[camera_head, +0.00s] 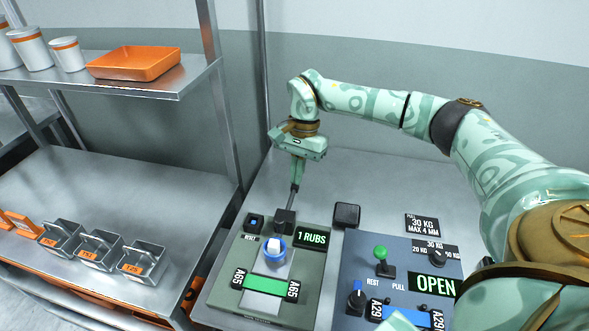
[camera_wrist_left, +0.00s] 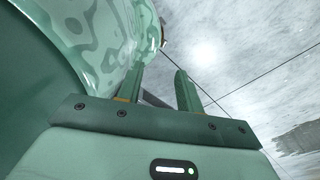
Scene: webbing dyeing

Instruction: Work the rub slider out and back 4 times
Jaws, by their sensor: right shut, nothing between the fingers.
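The rub tester (camera_head: 312,270) is a grey-green panel on the bench, and its display (camera_head: 312,238) reads "1 RUBS". Its rub slider appears to be the black block (camera_head: 284,222) at the far end, beside a white piece in a blue ring (camera_head: 274,252). A green strip (camera_head: 264,285) lies across the track, between two A65 labels. My right gripper (camera_head: 291,206) is shut and empty, pointing down with its tips at the far side of the black block; contact cannot be told. My left gripper (camera_wrist_left: 160,88) shows in the left wrist view, fingers apart with nothing between them.
A blue-grey pull panel (camera_head: 405,262) with a green knob (camera_head: 380,252) and an "OPEN" display stands to the right. A black block (camera_head: 347,214) is between the panels. A metal shelf with an orange tray (camera_head: 135,63) and small metal bins (camera_head: 100,250) is at left.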

